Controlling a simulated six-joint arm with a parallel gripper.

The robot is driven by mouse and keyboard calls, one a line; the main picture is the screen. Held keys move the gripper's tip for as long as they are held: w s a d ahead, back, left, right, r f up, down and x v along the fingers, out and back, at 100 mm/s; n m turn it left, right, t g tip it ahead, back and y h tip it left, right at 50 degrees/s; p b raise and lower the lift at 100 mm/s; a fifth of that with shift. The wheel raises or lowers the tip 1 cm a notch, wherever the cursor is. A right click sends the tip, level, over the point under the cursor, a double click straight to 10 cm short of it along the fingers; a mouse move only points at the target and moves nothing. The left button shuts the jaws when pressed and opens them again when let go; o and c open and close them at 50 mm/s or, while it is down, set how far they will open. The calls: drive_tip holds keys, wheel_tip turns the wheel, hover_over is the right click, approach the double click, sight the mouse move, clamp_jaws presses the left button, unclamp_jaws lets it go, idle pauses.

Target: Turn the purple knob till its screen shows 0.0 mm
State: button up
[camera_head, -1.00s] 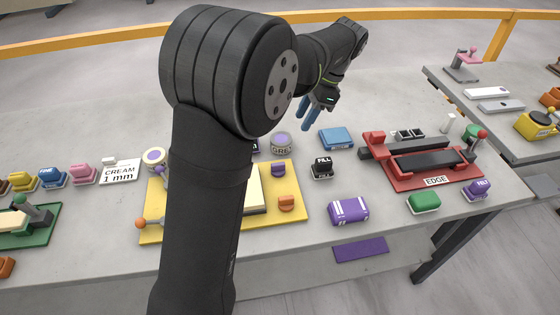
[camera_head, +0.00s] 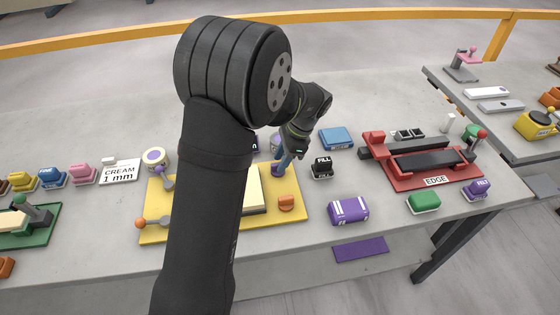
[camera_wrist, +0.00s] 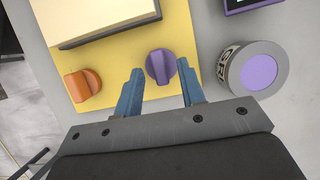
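The purple knob (camera_wrist: 160,66) stands on the yellow board (camera_wrist: 120,100), beside an orange knob (camera_wrist: 82,85). In the wrist view my gripper (camera_wrist: 161,80) is open, with one blue finger on each side of the purple knob and a gap visible at both sides. In the head view my gripper (camera_head: 284,166) is at the purple knob (camera_head: 277,170), which it partly covers. A dark screen with a purple edge (camera_wrist: 245,4) is cut off at the top of the wrist view, and its reading cannot be seen.
A grey round tin with a purple top (camera_wrist: 258,72) stands close to the right finger. A cream block (camera_head: 254,190) lies on the board. A black FILL block (camera_head: 321,168) and a purple striped block (camera_head: 349,210) stand to the right. My arm hides part of the board.

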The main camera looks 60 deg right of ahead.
drive_tip(key=shift+w+a+f, duration=0.2)
drive_tip(key=shift+f, duration=0.4)
clamp_jaws()
drive_tip(key=n, duration=0.2)
drive_tip(key=n+g, duration=0.1)
drive_tip(key=n, duration=0.1)
drive_tip(key=shift+w+d+n+g+y, duration=0.1)
drive_tip(key=shift+w+n+g+y, duration=0.05)
drive_tip(key=shift+n+g+y, duration=0.2)
drive_tip(key=n+g, duration=0.1)
drive_tip(key=n, duration=0.4)
drive_tip(key=shift+w+g+y, duration=0.1)
drive_tip(key=shift+g+y, duration=0.15)
drive_tip(key=shift+g, duration=0.1)
